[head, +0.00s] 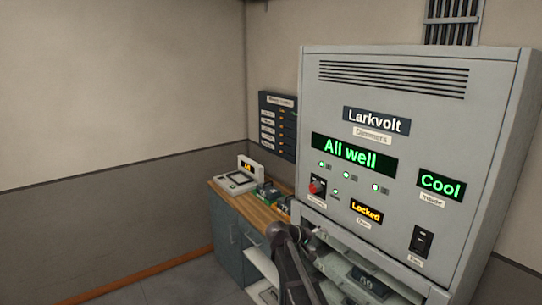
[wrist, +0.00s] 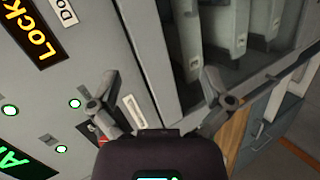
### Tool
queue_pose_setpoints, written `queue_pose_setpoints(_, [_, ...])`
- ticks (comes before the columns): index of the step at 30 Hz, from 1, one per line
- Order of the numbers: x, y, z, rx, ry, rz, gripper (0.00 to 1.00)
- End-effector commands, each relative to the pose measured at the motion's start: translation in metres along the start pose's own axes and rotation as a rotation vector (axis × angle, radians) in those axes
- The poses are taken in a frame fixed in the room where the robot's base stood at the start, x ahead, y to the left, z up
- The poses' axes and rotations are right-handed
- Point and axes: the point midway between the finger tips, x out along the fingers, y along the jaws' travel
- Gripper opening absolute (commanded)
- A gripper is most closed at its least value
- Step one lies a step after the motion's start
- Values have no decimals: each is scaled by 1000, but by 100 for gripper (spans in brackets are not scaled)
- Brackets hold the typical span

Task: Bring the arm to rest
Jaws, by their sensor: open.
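My gripper (wrist: 160,85) is open and empty in the wrist view, its two fingers spread wide in front of the grey Larkvolt cabinet (head: 420,90). In the head view my dark arm stands low, in front of the cabinet's lower left part. The cabinet's green displays read "All well" (head: 354,155) and "Cool" (head: 441,185); an amber display (head: 367,212) reads "Locked". A red knob (head: 317,188) sits on the panel's left. In the wrist view the panel lies left, turned on its side, and the left finger overlaps it. I cannot tell whether that finger touches it.
A wooden-topped desk (head: 222,192) with small devices stands left of the cabinet. A dark board (head: 278,125) hangs on the wall above. The lower bay (wrist: 205,40) of the cabinet shows grey modules. The floor (head: 195,287) at the front left is clear.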

Motion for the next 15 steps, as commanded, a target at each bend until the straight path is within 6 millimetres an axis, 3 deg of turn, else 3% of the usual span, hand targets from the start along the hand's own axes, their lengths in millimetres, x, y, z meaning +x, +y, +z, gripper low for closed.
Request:
queue_pose_setpoints(1, [7, -10, 26, 19, -25, -56, 99])
queue_pose_setpoints(3, [13, -24, 52, 45, -58, -141, 99])
queue_pose_setpoints(8, [19, -55, 108, 103, -130, -333, 99])
queue_pose_setpoints(15, [9, -101, 184, 188, -224, -628, 99])
